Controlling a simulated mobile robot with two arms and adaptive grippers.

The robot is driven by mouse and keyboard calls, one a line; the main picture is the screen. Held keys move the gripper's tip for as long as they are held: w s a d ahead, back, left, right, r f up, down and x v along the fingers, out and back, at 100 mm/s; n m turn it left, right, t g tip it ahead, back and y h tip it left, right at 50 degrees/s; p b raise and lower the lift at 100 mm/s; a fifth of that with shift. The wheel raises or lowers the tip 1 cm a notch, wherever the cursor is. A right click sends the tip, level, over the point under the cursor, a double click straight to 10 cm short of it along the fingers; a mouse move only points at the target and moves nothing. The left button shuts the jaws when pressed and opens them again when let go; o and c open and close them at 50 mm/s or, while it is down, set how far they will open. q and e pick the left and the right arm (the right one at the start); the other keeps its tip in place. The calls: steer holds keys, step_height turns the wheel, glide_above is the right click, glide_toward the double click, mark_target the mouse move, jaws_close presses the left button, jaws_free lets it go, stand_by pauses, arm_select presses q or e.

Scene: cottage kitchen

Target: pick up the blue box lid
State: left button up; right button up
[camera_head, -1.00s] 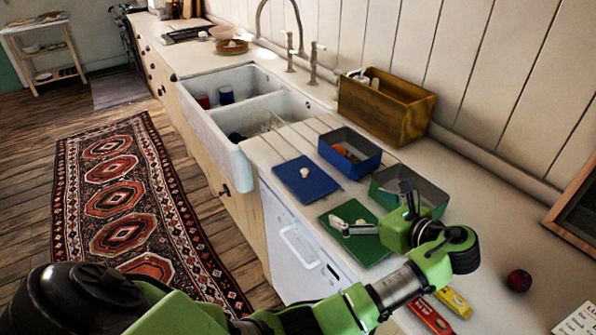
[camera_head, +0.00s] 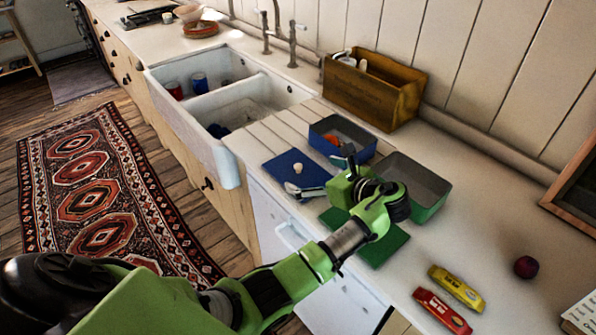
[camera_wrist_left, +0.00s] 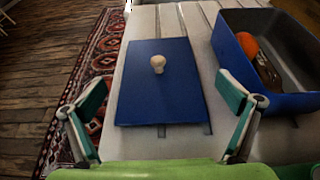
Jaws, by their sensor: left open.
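The blue box lid (camera_head: 283,181) lies flat on the counter beside the sink, with a pale round knob on top. In the left wrist view the blue lid (camera_wrist_left: 143,97) is straight ahead, its knob near the middle. My left gripper (camera_head: 318,172) is open and empty, just to the right of the lid in the head view. In the left wrist view its two fingers (camera_wrist_left: 160,129) spread on either side of the lid's near edge, apart from the knob. The right gripper is not in view.
The blue box (camera_head: 351,128) holds an orange item and stands behind the lid. The green box (camera_head: 425,208) and green lid (camera_head: 376,246) are near my left arm. A wooden caddy (camera_head: 372,93) stands by the wall. The sink (camera_head: 158,112) is left.

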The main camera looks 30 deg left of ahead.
mark_target(301, 170)
arm_select(q)
steer(key=shift+w+a+f, duration=0.15)
steer(key=shift+a+f, duration=0.1)
steer(key=shift+a, duration=0.35)
steer(key=p+x, duration=0.1)
steer(key=x, duration=0.3)
steer(key=shift+a+f, duration=0.1)
steer(key=shift+a, duration=0.25)
steer(key=shift+d, duration=0.1)
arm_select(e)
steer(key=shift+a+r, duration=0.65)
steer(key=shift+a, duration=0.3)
arm_select(q)
steer(key=c, duration=1)
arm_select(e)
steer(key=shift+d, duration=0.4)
